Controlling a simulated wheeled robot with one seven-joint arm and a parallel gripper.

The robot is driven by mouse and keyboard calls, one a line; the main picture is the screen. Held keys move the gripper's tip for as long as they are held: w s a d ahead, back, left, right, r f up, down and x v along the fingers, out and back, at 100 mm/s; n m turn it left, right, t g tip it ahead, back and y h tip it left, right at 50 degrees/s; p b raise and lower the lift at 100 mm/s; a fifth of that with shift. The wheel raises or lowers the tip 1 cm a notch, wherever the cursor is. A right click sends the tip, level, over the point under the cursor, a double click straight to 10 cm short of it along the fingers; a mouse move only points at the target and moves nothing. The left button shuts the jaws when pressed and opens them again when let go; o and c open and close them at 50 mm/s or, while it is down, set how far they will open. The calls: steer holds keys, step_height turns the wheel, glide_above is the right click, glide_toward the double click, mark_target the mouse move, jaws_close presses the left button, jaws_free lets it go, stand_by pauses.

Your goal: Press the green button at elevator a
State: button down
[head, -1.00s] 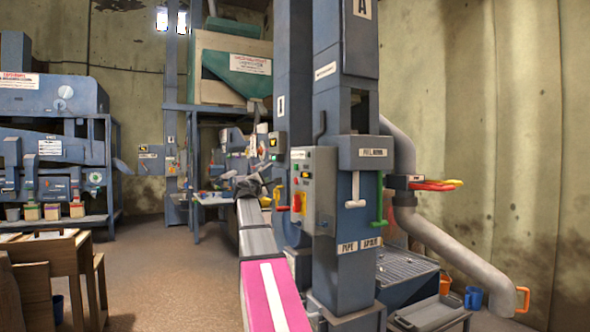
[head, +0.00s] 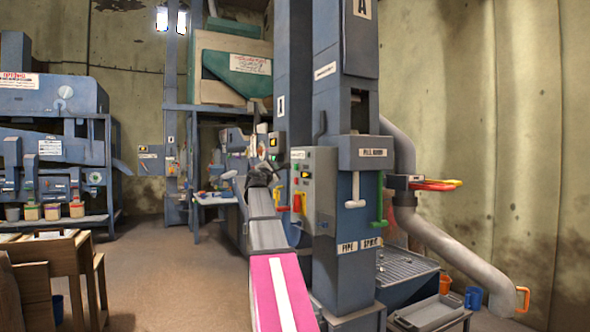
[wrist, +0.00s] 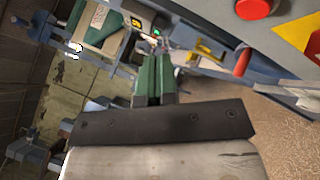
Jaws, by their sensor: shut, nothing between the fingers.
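Elevator A is the tall blue column (head: 345,235) with an "A" plate near its top, right of centre in the head view. A grey control box (head: 325,185) is fixed to its left side. A small green button (head: 295,168) shows on the box's left face, above a red one. My gripper (wrist: 152,62) shows its green fingers together and empty in the wrist view. In the head view its dark wrist end (head: 262,172) is just left of the box, and the fingertips are hard to make out. No contact with the box is visible.
In the wrist view a large red button (wrist: 253,8), a red lever (wrist: 243,62) and a yellow plate (wrist: 300,30) are close on the right. A green handle (head: 379,200) and a grey pipe (head: 455,258) are right of the column. The floor (head: 175,265) at left is open.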

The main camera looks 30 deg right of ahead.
steer(key=shift+s+d, duration=0.15)
steer(key=shift+d, duration=2.7)
steer(key=shift+d, duration=0.45)
steer(key=shift+d, duration=0.45)
stand_by(0.7)
steer(key=shift+a, duration=0.9)
steer(key=a, duration=0.5)
stand_by(0.4)
